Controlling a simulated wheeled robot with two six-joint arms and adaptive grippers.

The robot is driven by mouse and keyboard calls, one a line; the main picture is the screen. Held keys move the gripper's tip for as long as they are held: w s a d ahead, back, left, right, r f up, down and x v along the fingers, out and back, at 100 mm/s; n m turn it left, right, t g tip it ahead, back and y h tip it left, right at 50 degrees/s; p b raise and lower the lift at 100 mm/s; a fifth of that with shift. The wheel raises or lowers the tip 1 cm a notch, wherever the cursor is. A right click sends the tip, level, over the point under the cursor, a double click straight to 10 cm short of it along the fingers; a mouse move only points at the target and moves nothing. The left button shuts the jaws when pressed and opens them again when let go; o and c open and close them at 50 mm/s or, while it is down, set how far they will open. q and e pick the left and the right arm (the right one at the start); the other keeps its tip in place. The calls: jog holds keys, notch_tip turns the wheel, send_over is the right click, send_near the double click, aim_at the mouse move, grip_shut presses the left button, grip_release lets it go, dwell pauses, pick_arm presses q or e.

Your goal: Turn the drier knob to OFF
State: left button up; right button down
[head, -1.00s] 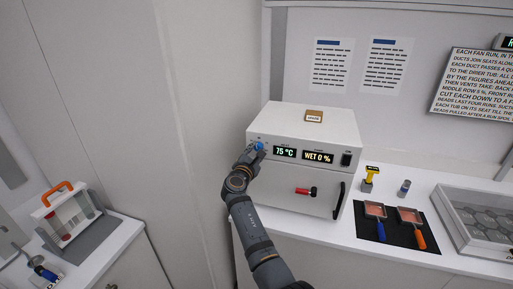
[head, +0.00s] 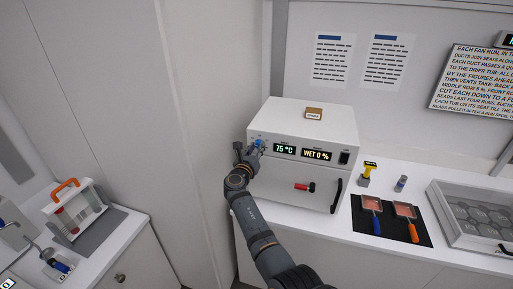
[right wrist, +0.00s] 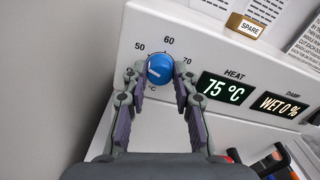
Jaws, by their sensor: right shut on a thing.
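The drier is a white box (head: 310,118) on the counter, its displays reading 75 °C and WET 0 %. Its blue knob (head: 259,144) is at the front's upper left. In the right wrist view the knob (right wrist: 160,69) bears a white mark, with 50, 60 and 70 printed around it. An OFF label cannot be made out. My right gripper (right wrist: 160,75) is shut on the knob, a fingertip on either side. In the head view the gripper (head: 252,150) partly covers the knob. My left gripper is not in view.
A tall white cabinet wall (head: 200,130) stands close left of the drier. A red-tipped handle (head: 304,187) sticks out of its front. Right of it are a yellow-topped tool (head: 368,170), a small jar (head: 401,183) and a black mat (head: 392,237) with two handled pans.

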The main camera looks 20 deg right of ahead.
jog(key=n, duration=0.9)
jog(key=shift+f, duration=0.3)
jog(key=shift+n, duration=0.4)
jog(key=c, duration=1.1)
grip_release()
jog(key=shift+r, duration=0.1)
jog(key=shift+o, duration=0.2)
jog(key=shift+r, duration=0.1)
